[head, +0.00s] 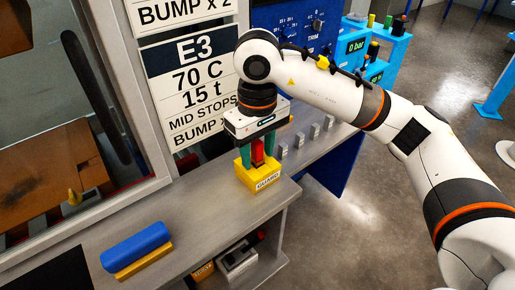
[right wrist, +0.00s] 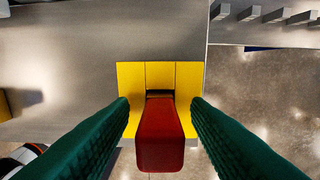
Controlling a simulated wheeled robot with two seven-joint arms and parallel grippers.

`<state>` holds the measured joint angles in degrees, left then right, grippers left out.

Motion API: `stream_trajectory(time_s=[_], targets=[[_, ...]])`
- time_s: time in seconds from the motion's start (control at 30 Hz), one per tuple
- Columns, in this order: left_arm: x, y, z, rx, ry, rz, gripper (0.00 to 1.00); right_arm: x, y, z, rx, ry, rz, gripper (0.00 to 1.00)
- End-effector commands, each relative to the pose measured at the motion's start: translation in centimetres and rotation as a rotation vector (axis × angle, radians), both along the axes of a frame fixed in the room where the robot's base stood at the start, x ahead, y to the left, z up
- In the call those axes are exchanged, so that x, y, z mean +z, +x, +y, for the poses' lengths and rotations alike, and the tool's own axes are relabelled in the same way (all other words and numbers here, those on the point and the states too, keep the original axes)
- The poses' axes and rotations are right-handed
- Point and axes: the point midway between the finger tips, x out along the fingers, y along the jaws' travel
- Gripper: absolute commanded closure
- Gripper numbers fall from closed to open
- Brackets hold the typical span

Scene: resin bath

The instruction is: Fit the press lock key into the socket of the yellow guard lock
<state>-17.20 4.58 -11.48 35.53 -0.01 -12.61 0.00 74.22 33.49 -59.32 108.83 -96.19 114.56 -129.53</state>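The yellow guard lock (head: 262,179), labelled GUARD, stands on the grey bench ledge; its yellow top also shows in the right wrist view (right wrist: 160,75). The red key (head: 257,152) stands at the top of the lock, and its red handle fills the middle of the right wrist view (right wrist: 163,135). A dark slot shows at the key's far end; how deep the key sits is hidden. My right gripper (head: 258,157) points down over the lock. Its green fingers (right wrist: 159,104) are on both sides of the key, with a visible gap on each side. My left gripper is not in view.
A blue block with a yellow strip (head: 137,246) lies on the ledge at the front left. Several small metal posts (head: 298,140) line the ledge right of the lock. A grey box (head: 238,262) sits on a shelf below. The ledge between block and lock is clear.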

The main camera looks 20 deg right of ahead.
Motion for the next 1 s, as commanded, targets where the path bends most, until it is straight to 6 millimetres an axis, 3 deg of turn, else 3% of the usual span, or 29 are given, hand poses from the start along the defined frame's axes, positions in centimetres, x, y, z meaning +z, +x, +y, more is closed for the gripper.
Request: stream_trajectory(time_s=[0.33, 0.8, 1.0], targets=[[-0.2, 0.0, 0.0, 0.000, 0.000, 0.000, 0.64, 0.9, 0.1, 0.0, -0.001, 0.000, -0.003, 0.57], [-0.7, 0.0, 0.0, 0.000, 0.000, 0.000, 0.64, 9.7, 0.1, 0.0, -0.002, 0.000, -0.005, 0.57], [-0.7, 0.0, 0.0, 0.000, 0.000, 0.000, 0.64, 11.7, 0.0, 0.0, 0.000, 0.000, -0.002, 0.57]])
